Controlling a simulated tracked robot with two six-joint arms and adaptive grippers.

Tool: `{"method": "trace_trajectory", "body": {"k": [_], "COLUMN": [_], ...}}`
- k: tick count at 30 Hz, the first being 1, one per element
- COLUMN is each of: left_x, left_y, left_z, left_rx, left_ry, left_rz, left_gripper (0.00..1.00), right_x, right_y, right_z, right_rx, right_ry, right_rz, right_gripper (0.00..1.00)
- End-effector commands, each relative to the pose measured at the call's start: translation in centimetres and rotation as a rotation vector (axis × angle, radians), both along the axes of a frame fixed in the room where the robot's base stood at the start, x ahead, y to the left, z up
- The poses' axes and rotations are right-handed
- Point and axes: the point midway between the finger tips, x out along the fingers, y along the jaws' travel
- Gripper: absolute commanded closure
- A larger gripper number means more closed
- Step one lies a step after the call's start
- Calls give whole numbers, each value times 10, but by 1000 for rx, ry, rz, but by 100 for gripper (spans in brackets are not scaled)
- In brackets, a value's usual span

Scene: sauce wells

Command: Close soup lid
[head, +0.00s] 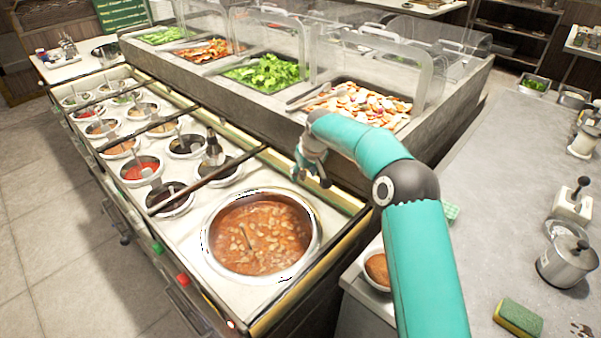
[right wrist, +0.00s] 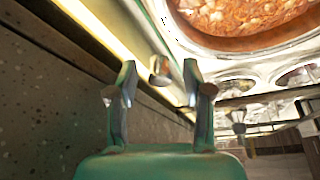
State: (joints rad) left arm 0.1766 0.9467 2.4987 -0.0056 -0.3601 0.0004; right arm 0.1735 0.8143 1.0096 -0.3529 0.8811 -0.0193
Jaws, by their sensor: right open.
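The soup pot (head: 213,262) is a round well with a metal rim at the near end of the counter. Its orange soup (head: 262,235) is uncovered, with a spoon or ladle handle in it. I cannot make out a separate soup lid. My right gripper (head: 312,178) is just beyond the pot, by the counter's back edge. In the right wrist view my gripper (right wrist: 160,80) is open, with a small metal knob (right wrist: 160,70) showing between its fingertips. I cannot tell whether they touch it. The soup (right wrist: 240,18) shows at the top there. My left gripper is out of view.
Several sauce wells (head: 140,172) with utensils lie left of the pot. A dark bar (head: 207,180) crosses the counter by the pot. A raised salad bar (head: 300,112) with clear guards stands behind. A sponge (head: 518,318) and small lidded pot (head: 567,265) are on the right.

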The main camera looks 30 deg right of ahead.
Motion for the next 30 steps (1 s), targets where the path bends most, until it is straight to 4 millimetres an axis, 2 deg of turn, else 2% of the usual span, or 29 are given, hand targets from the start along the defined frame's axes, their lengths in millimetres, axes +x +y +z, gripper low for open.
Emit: {"method": "trace_trajectory", "body": {"k": [7,8,15,17,23,24,27,30], "left_x": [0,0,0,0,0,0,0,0], "left_y": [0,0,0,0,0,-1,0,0], "left_z": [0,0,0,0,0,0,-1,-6], "left_rx": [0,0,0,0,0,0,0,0], "left_ry": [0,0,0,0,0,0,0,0], "left_rz": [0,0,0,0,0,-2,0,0], "left_gripper": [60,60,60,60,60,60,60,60], "right_x": [0,0,0,0,0,1,0,-1], "right_y": [0,0,0,0,0,14,6,7], "right_z": [-1,-1,-1,-1,-1,0,-1,-1], "right_rx": [0,0,0,0,0,0,0,-1], "right_ry": [0,0,0,0,0,1,-1,-3], "right_rz": [0,0,0,0,0,6,1,1], "right_gripper": [50,53,93,100,100,100,100,100]}}
